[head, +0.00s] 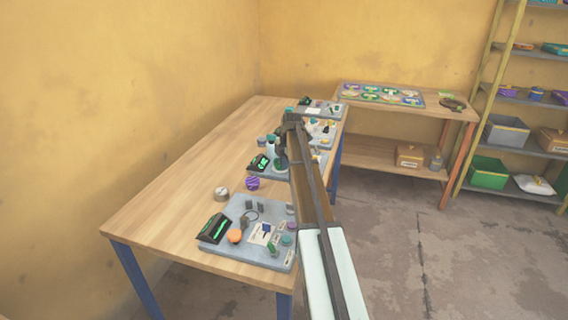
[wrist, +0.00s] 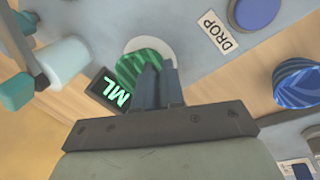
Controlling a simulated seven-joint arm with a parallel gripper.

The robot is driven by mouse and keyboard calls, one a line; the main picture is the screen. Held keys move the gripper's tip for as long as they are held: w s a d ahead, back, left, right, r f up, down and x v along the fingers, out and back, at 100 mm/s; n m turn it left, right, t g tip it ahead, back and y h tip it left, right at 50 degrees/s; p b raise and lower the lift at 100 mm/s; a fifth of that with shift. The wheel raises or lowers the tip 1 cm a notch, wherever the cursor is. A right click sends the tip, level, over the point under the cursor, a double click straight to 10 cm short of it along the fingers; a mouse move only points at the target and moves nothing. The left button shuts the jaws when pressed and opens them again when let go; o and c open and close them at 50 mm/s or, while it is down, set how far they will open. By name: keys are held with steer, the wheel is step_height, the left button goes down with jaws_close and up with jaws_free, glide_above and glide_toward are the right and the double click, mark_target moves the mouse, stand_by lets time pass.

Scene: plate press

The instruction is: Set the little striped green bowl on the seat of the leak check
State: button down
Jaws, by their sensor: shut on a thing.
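The little green striped bowl (wrist: 136,66) is between the fingers of my gripper (wrist: 157,82) in the wrist view. My gripper is shut on it, and the fingers hide part of it. The bowl is over a pale round disc (wrist: 165,47) on a grey board; I cannot tell if they touch. No label reading leak check is legible.
In the wrist view a "DROP" label (wrist: 218,36), a blue round part (wrist: 254,12) and a blue striped bowl (wrist: 300,84) lie to the right; a pale cylinder (wrist: 62,60) is left. The table (head: 190,160) has a nearer board (head: 225,262) and a purple striped object (head: 252,183).

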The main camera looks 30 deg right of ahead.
steer(key=c, duration=1.2)
jaws_free()
steer(key=shift+o, duration=0.2)
steer(key=v, duration=1.3)
steer(key=shift+r, duration=0.4)
steer(key=shift+s, duration=0.15)
